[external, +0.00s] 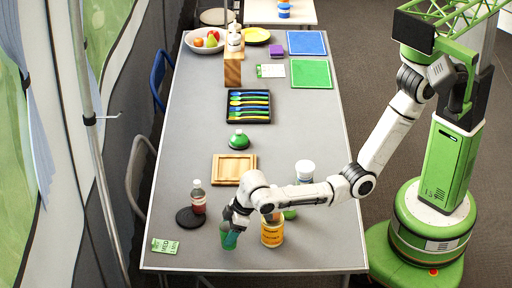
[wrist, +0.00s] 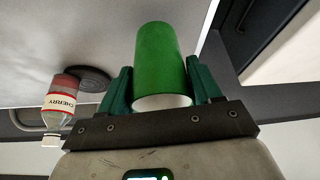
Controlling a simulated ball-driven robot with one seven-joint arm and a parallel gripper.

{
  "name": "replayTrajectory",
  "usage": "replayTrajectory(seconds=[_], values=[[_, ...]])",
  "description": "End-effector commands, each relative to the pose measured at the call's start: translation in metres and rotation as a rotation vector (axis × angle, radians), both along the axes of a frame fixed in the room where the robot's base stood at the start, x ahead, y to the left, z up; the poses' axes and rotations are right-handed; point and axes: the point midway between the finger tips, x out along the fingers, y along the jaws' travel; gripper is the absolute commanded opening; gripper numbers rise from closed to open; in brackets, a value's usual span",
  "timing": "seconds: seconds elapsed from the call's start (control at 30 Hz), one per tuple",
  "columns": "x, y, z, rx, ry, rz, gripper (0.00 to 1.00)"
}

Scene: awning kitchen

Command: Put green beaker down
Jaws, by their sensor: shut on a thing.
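The green beaker (wrist: 160,58) is between the two dark green fingers of my gripper (wrist: 158,80) in the wrist view, with a pale end facing the wrist. In the external view my gripper (external: 233,224) points down near the front edge of the grey table (external: 190,258), and the green beaker (external: 228,240) shows at its fingers. My gripper is shut on the beaker. I cannot tell whether the beaker touches the table.
A cherry bottle (external: 198,198) stands by a dark round mat (external: 187,220) to the left. A yellow-orange jar (external: 272,233) stands close on the right. A green packet (external: 165,246) lies at the front left, and a wooden tray (external: 234,167) lies behind.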

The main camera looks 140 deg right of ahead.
Motion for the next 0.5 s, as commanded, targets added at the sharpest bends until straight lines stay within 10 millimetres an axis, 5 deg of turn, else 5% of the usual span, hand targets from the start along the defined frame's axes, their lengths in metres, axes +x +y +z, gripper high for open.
replayTrajectory(seconds=[0.2,0.5], values=[[-0.001,0.0,-0.03,0.001,0.003,0.0,0.34],[0.0,0.0,-0.034,0.001,0.001,0.0,0.34]])
